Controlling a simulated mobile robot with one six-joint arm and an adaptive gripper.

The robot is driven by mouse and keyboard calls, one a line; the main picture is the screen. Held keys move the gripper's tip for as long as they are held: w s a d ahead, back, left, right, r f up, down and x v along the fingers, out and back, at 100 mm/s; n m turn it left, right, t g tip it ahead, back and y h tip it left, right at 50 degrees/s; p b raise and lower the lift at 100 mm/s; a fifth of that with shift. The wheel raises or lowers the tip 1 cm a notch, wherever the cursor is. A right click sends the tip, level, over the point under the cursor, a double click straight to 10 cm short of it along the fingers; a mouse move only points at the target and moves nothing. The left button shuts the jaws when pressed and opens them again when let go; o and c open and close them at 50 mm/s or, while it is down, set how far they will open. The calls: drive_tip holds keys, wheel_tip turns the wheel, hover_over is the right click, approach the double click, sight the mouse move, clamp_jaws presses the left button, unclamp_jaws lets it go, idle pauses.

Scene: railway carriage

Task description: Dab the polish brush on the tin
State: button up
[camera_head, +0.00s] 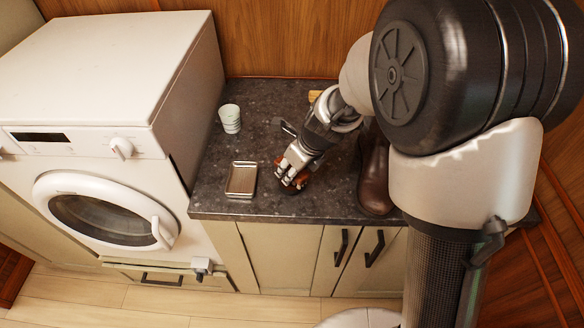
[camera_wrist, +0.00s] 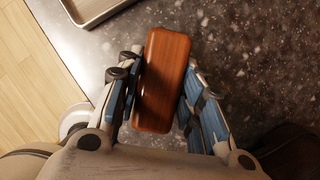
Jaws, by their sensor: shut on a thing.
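The polish brush shows in the wrist view as a reddish-brown wooden block (camera_wrist: 165,80) lying lengthwise between my fingers. My gripper (camera_wrist: 163,92) is shut on its two long sides. In the head view my gripper (camera_head: 290,173) is low over the dark counter, near its front edge, with a bit of the brown wood showing. The brush's underside is hidden in both views. A dark shape (camera_head: 286,188) shows under the fingers; I cannot tell whether it is bristles or a tin. No other tin is clearly seen.
A shallow metal tray (camera_head: 241,193) lies left of my gripper on the counter (camera_head: 215,207). A pale cup (camera_head: 230,118) stands behind it. A brown boot (camera_head: 374,178) stands close on the right, partly behind my arm. A white washing machine (camera_head: 95,75) borders the counter's left.

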drive_tip(key=shift+f, duration=0.55)
idle(1.8)
drive_tip(key=shift+r, duration=0.1)
wheel_tip(320, 180, up, 7)
drive_tip(key=p, duration=0.7)
drive_tip(key=shift+p, duration=0.35)
idle(0.5)
